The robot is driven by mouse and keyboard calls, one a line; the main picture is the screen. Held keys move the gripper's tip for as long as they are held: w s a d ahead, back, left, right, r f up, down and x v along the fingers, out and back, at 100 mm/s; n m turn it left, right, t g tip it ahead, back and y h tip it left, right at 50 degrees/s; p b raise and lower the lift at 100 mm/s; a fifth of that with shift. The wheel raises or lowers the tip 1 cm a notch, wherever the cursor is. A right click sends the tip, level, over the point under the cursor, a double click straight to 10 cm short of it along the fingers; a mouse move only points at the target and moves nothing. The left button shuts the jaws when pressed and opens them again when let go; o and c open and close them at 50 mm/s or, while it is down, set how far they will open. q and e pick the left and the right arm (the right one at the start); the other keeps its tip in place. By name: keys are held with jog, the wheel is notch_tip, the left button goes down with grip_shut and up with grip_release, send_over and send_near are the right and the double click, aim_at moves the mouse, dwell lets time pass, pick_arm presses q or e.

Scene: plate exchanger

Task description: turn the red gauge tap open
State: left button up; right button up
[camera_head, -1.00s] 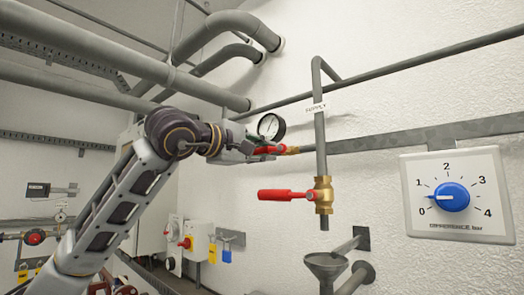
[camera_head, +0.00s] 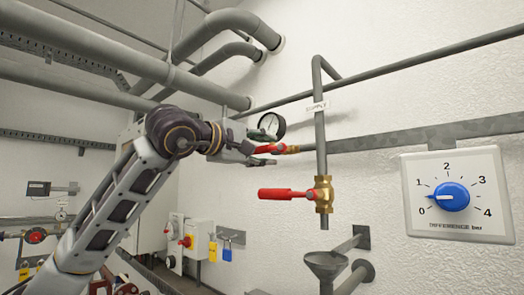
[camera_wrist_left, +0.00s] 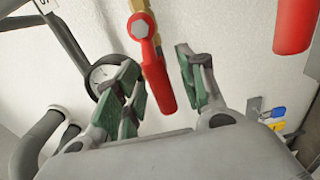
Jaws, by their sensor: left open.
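The red gauge tap (camera_head: 268,148) is a red lever on a brass fitting, beside the round white pressure gauge (camera_head: 271,124) on the back wall. My left gripper (camera_head: 263,149) is at the lever, with one finger above and one below it in the head view. In the left wrist view the red lever (camera_wrist_left: 154,65) lies between the green-padded fingers of the left gripper (camera_wrist_left: 158,75). The fingers are open, with a clear gap on the right side; contact on the left side is hard to tell. The gauge (camera_wrist_left: 105,75) is partly hidden behind the left finger. My right gripper is out of view.
A second red lever (camera_head: 286,194) on a brass valve (camera_head: 323,194) hangs from the supply pipe (camera_head: 320,125), right of my gripper. A funnel (camera_head: 326,265) is below it. A blue-knob dial panel (camera_head: 457,229) is at the right. Large pipes (camera_head: 205,86) run above my left arm.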

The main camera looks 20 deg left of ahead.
pick_arm(q)
jog(key=v, duration=1.2)
dwell(0.8)
